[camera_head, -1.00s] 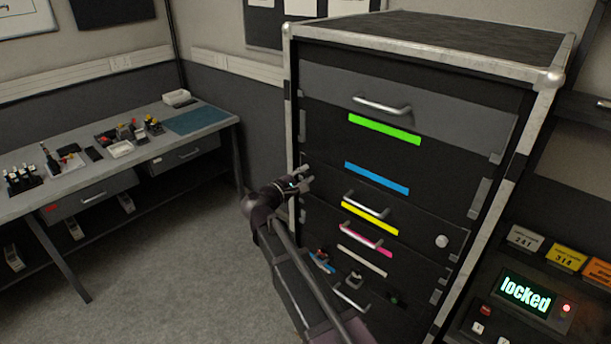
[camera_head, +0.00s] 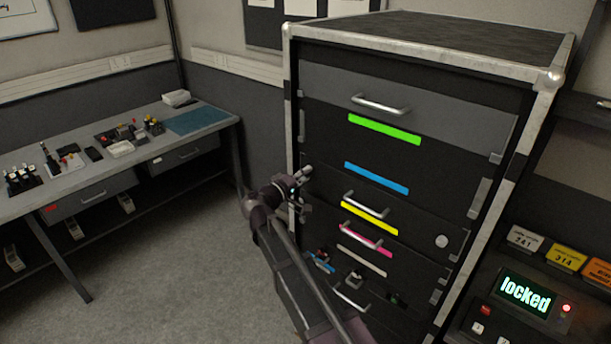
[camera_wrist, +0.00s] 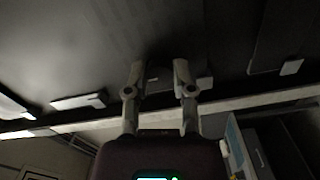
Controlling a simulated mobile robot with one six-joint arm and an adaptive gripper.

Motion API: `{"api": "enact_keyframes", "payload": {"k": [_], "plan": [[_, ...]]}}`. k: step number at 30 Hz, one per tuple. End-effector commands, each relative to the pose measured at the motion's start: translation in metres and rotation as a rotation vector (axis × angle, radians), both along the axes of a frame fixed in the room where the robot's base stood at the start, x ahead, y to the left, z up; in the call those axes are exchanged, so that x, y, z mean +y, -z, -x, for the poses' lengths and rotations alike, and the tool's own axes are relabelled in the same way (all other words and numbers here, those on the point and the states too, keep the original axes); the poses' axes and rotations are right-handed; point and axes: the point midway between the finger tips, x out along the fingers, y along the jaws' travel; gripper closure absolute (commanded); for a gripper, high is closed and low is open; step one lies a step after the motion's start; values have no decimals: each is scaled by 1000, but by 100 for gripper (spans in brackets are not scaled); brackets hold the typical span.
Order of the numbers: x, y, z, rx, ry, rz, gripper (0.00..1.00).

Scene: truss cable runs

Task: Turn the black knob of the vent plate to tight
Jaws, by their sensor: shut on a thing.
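My gripper (camera_head: 303,188) is at the left edge of the dark front of the rack, at about the height of the blue strip (camera_head: 377,178). In the wrist view the two fingers of my gripper (camera_wrist: 159,72) reach up to a dark panel face and are shut on a small dark thing between them, most likely the black knob (camera_wrist: 155,78). The knob is too dark to make out its shape or any tight mark. In the head view my gripper hides it. I cannot make out vent slots that would single out the vent plate.
The rack (camera_head: 420,60) has a pale metal frame, several drawer handles and coloured strips. A round pale knob (camera_head: 441,241) sits lower right. A panel display (camera_head: 525,294) reads "locked" beside a red light. A workbench (camera_head: 90,190) with small parts stands left, with open floor before it.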

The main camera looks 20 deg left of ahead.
Motion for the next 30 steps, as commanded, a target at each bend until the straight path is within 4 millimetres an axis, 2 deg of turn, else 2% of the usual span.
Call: {"api": "enact_keyframes", "payload": {"k": [18, 19, 21, 22, 30], "plan": [[0, 0, 0, -21, 1, -52, 100], [0, 0, 0, -21, 1, -52, 59], [0, 0, 0, -21, 1, -51, 38], [0, 0, 0, -21, 1, -51, 33], [0, 0, 0, -21, 0, -50, 33]]}}
